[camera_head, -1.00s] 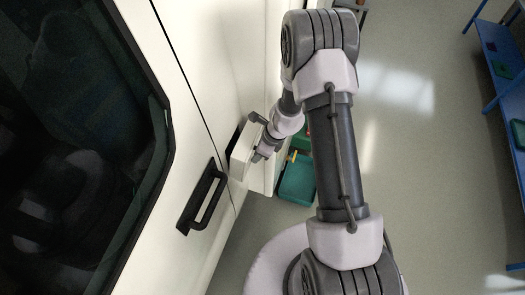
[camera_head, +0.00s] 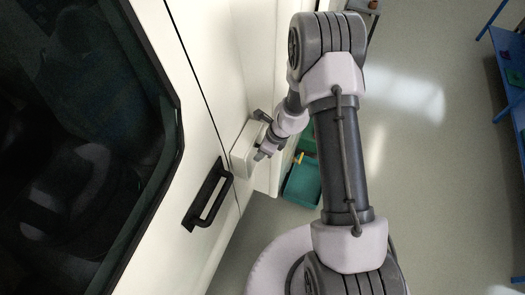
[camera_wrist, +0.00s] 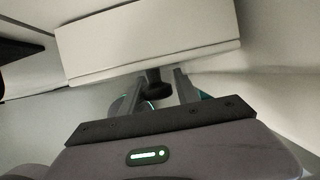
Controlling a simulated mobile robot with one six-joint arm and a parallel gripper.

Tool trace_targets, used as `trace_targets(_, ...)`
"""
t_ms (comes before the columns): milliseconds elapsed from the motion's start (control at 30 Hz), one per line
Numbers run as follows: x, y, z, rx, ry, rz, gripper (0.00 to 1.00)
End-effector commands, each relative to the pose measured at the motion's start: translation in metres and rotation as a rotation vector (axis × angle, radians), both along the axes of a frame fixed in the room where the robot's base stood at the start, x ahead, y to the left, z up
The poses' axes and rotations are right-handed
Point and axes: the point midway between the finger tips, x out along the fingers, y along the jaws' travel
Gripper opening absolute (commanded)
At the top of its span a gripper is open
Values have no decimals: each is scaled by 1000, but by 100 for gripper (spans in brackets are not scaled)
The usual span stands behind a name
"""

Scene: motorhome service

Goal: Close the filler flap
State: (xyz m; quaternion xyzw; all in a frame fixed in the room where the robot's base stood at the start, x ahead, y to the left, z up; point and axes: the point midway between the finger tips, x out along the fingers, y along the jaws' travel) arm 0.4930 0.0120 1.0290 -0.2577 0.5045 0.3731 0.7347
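The filler flap (camera_head: 246,147) is a pale, thick panel on the white motorhome side, just beyond the black door handle. It still stands out from the wall. In the wrist view the flap (camera_wrist: 150,40) fills the top as a broad white slab with a thin seam along its lower edge. My gripper (camera_head: 259,136) is at the flap's outer side, with its two fingers apart. In the wrist view the gripper (camera_wrist: 158,88) sits just below the slab's edge; whether it touches cannot be told. A dark round part shows between the fingers. The filler opening is hidden.
The black door handle (camera_head: 208,194) juts from the white side near the flap. A green crate (camera_head: 302,182) stands on the floor behind my gripper. A blue rack (camera_head: 510,60) is at the far right. The floor between is clear.

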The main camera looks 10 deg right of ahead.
Motion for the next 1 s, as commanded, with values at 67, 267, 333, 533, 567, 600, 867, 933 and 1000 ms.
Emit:
trace_targets(67, 2, 2, 2, 4, -4, 0, 51)
trace_targets(267, 1, 2, 3, 5, -2, 0, 51)
trace_targets(333, -1, 0, 10, 6, -2, -1, 51)
trace_targets(533, -10, -15, 53, 3, -5, 0, 51)
trace_targets(567, -12, -18, 61, 2, -4, -2, 51)
trace_targets(600, -14, -22, 72, 2, -5, -1, 51)
trace_targets(867, -31, -45, 141, 3, -5, -2, 51)
trace_targets(933, -34, -49, 152, 2, -5, -1, 51)
trace_targets(1000, -36, -52, 159, 3, -3, 0, 51)
